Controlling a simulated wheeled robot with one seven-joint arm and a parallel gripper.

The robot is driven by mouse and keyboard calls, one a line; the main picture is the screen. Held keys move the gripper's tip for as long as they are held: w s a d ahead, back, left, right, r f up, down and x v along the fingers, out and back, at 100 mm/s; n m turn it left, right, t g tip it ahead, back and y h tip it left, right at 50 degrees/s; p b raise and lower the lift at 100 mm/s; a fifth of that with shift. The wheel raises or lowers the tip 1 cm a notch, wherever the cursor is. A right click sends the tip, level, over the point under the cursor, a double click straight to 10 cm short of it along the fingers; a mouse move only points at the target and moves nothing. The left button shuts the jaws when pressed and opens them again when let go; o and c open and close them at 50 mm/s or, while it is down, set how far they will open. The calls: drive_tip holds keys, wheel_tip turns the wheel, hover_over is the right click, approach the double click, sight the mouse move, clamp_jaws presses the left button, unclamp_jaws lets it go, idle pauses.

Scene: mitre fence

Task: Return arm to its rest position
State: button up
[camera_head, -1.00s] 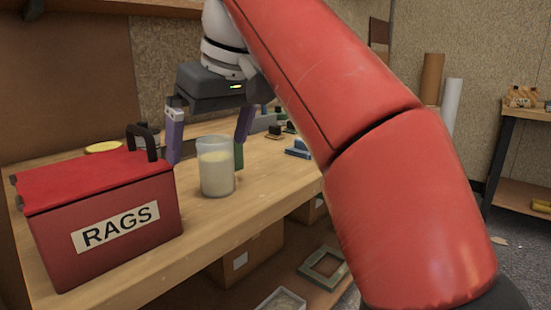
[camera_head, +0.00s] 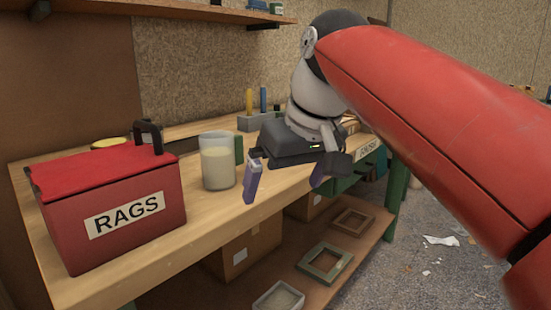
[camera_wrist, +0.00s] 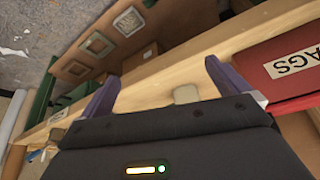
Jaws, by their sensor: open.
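My gripper (camera_head: 284,185) is open and empty, with its purple fingers spread in front of the workbench's front edge. It also shows in the wrist view (camera_wrist: 165,85), with the bench edge running behind the fingers. My red arm reaches in from the right in the head view. A clear container of pale contents (camera_head: 218,166) stands upright on the workbench (camera_head: 150,232), left of my gripper and apart from it. In the wrist view a small pale shape lies between the fingers; I cannot tell what it is.
A red box labelled RAGS (camera_head: 115,210) stands at the bench's left end; it also shows in the wrist view (camera_wrist: 291,70). Frames (camera_head: 325,262) and a cardboard box (camera_head: 243,248) lie on the lower shelf. A green bin (camera_head: 352,176) is behind my gripper. Floor at right is open, with scraps.

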drive_tip(key=s+d+f+m+h, duration=0.1)
drive_tip(key=s+d+f, duration=0.3)
drive_tip(key=f, duration=0.4)
drive_tip(key=s+d+f+m+t+h, duration=0.1)
drive_tip(key=s+d+f+m, duration=0.2)
drive_tip(key=f, duration=0.5)
drive_tip(key=s+d+f+m, duration=0.2)
drive_tip(key=s+d+f, duration=0.4)
drive_tip(key=f, duration=0.2)
drive_tip(key=shift+d+f+h, duration=0.25)
drive_tip(key=shift+d+h, duration=0.05)
drive_tip(key=shift+h, duration=0.1)
drive_tip(key=shift+w, duration=0.1)
